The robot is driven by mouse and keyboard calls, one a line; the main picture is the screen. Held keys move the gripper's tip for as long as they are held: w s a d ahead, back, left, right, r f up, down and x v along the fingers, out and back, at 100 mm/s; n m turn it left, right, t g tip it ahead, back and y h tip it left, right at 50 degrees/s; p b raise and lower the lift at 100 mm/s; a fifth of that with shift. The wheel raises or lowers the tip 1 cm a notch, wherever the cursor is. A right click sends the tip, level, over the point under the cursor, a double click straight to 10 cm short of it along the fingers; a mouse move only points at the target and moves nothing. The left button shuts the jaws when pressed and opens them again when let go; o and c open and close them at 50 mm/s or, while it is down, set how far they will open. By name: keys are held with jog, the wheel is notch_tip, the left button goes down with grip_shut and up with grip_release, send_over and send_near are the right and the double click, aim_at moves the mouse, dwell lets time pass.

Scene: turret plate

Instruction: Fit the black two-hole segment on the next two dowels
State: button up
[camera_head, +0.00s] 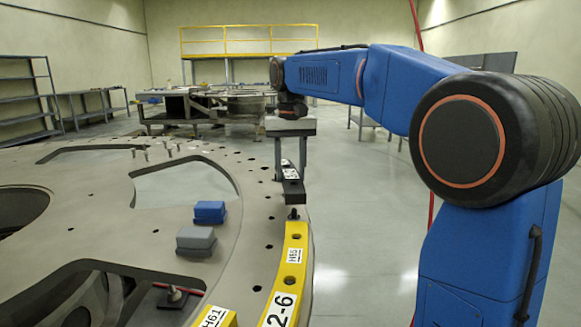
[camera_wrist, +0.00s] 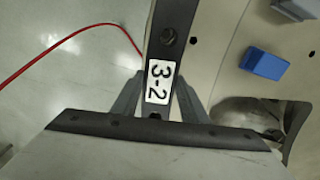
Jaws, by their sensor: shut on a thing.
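The black segment (camera_head: 294,190) is over the right rim of the turret plate (camera_head: 235,240), beyond the yellow segments. In the wrist view the segment (camera_wrist: 172,20) bears a white "3-2" label. One round hole shows beyond the label and a second is partly hidden near the gripper body. My gripper (camera_head: 290,172) is shut on the segment from above; in the wrist view its fingers (camera_wrist: 157,97) flank the label. A dark dowel-like post (camera_head: 293,213) stands between the segment's near end and the yellow segment (camera_head: 293,262). I cannot tell whether the segment touches the plate.
A blue block (camera_head: 209,212) and a grey block (camera_head: 196,241) lie on the plate left of the rim. Several small pins (camera_head: 168,150) stand farther back. The plate has large cut-outs. A red cable (camera_wrist: 75,45) hangs beyond the rim. Open floor lies right of the plate.

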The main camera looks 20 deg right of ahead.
jog(key=shift+f, duration=3.1)
jog(key=shift+f, duration=0.1)
jog(key=o, duration=1.4)
notch_tip(320, 180, up, 17)
jog(key=shift+r, duration=0.2)
